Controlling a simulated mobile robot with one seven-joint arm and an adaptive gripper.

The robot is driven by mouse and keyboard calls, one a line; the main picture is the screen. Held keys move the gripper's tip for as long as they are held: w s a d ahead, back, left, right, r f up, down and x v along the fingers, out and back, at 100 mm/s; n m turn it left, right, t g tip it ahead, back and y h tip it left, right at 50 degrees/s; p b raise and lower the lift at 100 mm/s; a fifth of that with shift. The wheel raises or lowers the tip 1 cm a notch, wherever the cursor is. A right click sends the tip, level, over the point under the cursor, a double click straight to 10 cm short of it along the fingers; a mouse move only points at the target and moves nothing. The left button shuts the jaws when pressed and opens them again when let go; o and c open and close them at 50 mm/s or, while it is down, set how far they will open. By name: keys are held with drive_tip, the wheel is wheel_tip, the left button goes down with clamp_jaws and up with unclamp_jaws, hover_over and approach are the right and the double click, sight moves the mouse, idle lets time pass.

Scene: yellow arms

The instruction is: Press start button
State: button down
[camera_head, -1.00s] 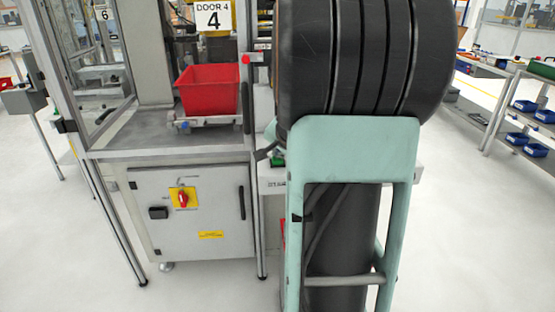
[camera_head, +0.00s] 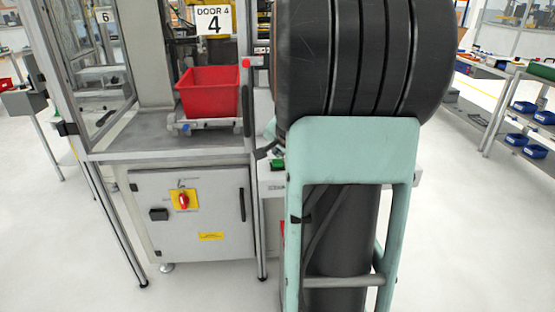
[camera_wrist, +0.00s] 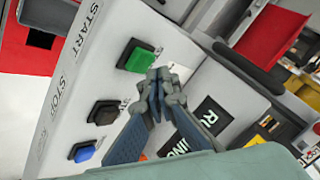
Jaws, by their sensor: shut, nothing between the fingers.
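The green start button (camera_wrist: 139,56) sits on a white panel in the wrist view, beside the printed word START (camera_wrist: 88,28). My gripper (camera_wrist: 163,78) is shut and empty. In the head view the green button (camera_head: 278,165) shows small on a ledge beside the machine, partly hidden by my own body.
A dark button (camera_wrist: 103,112) and a blue button (camera_wrist: 82,152) line the same panel, near the word STOP. A red bin (camera_head: 208,92) stands on the machine's shelf. A grey cabinet with a red-yellow switch (camera_head: 184,200) is below.

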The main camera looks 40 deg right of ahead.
wheel_tip(320, 180, up, 5)
drive_tip(key=p, duration=0.4)
idle(0.3)
idle(0.7)
